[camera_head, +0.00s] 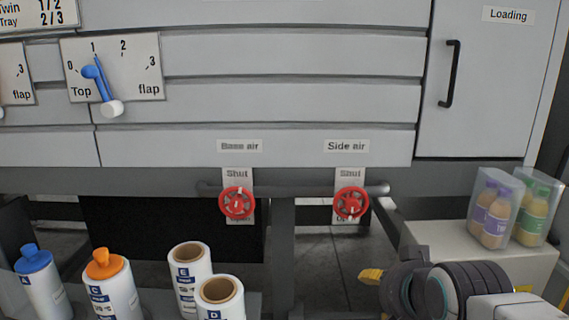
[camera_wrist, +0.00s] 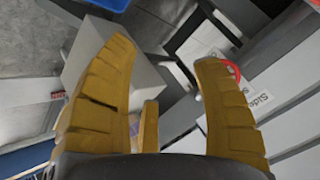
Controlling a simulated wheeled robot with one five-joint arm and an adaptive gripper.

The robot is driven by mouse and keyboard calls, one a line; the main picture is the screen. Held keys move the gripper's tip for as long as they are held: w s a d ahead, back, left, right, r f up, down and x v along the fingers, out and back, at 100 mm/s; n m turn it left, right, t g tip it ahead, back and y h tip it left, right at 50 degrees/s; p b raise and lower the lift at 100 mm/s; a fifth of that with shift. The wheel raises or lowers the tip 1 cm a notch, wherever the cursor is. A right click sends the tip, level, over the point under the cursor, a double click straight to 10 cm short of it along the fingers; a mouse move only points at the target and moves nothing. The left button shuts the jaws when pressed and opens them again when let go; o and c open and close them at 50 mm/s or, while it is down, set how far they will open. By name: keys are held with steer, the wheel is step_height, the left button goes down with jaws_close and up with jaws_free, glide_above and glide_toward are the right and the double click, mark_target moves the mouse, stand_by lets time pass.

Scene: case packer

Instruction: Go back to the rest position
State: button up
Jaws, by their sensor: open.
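My gripper (camera_wrist: 165,75) shows in the wrist view with its yellow fingers spread apart and nothing between them. In the head view my dark arm is folded at the lower right, and a yellow fingertip (camera_head: 371,276) points left from it. The gripper is in front of the machine, below the Side air valve (camera_head: 350,203) and left of a pale box-shaped stand (camera_head: 480,247). Part of the red valve wheel also shows beside the right finger in the wrist view (camera_wrist: 234,71).
The Base air valve (camera_head: 237,203) is on the same pipe. Two clear packs of bottles (camera_head: 494,208) stand on the pale stand. Bottles with blue and orange caps (camera_head: 109,285) and open rolls (camera_head: 190,280) stand at the lower left. A black door handle (camera_head: 449,74) is at the upper right.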

steer(key=s+r+n+g+p, duration=0.2)
steer(key=s+n+g+p, duration=0.3)
steer(key=s+p, duration=0.6)
steer(key=s+n, duration=0.2)
steer(key=s, duration=0.3)
steer(key=shift+s+r+g, duration=0.15)
steer(key=shift+r+g, duration=0.2)
steer(key=shift+g, duration=0.05)
